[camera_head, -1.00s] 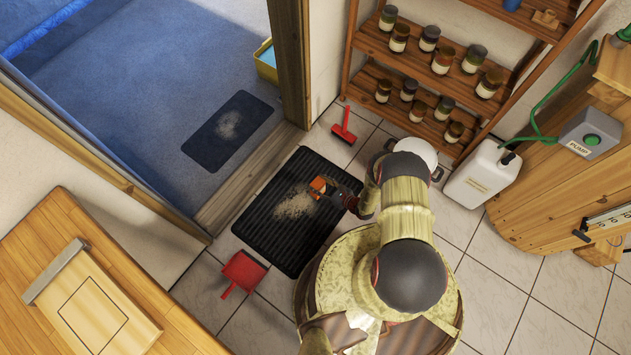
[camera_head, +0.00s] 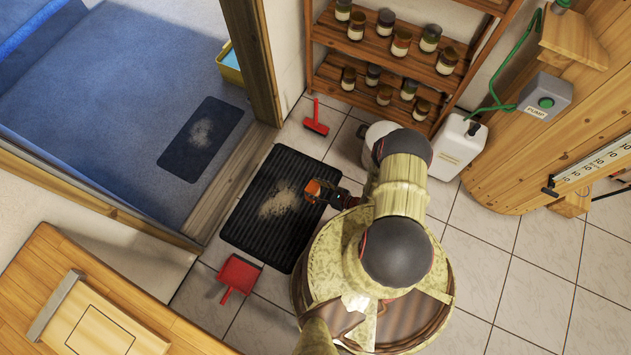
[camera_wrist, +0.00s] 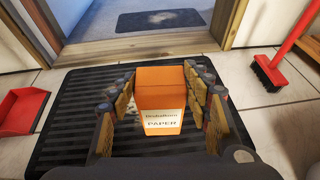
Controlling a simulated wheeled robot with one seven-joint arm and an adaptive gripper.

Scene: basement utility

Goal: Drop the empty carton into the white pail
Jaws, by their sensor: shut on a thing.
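My gripper (camera_head: 334,194) is shut on an orange carton with a white label (camera_wrist: 162,98), held upright between the two fingers in the wrist view. In the head view the carton (camera_head: 315,191) shows as a small orange shape above the right side of the black ribbed mat. The label reads "PAPER" on its lower line. The white pail (camera_head: 375,138) stands on the tiles in front of the shelf, mostly hidden behind my arm. Its inside cannot be seen. The carton is to the left of the pail, apart from it.
The black mat (camera_head: 245,238) bears a patch of pale dirt. A red brush (camera_head: 316,125) and a red dustpan (camera_head: 239,275) lie beside it. A wooden shelf of jars (camera_head: 385,60) and a white canister (camera_head: 458,148) stand near the pail. Tiles at right are clear.

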